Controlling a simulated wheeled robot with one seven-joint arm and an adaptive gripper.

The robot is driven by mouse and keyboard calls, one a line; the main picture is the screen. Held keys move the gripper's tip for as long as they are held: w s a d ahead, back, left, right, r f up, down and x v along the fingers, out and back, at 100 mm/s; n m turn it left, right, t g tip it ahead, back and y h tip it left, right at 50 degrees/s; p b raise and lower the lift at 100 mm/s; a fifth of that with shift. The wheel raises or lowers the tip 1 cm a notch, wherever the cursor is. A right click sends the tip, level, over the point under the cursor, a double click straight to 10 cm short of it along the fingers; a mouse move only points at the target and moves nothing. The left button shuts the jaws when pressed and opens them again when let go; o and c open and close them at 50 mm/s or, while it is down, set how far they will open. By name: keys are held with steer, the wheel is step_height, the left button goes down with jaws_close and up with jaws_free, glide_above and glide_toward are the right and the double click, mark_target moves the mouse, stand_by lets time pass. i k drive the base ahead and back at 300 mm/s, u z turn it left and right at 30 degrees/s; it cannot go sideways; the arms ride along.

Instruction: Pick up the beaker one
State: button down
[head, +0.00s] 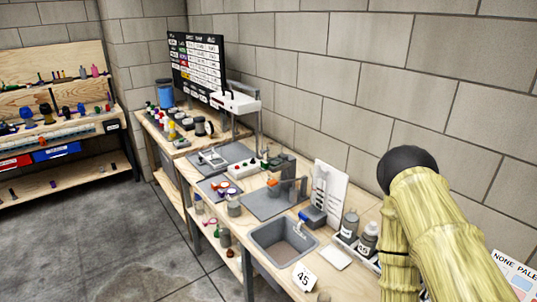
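I cannot make out for certain which thing is the beaker. Small vessels stand on the wooden bench: a grey jar (234,208) at the near left edge, and two bottles with grey labels (349,225) (367,238) in a tray right of the sink. Small dark glassware (272,162) stands at the back of the bench near the wall. My arm, in a pale yellow wood-like cover with a black round joint, fills the right side and hides part of the bench. My gripper is not visible.
A grey sink (285,245) is set into the bench, with a card marked 45 (303,277) at its front. An orange-armed device (282,182) stands behind it. A stocked shelf (60,130) stands at the far left. The grey floor (90,235) is clear.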

mark_target(234, 203)
steer(key=k, duration=0.3)
steer(key=u, duration=0.85)
steer(key=i, duration=1.1)
steer(key=u, duration=0.35)
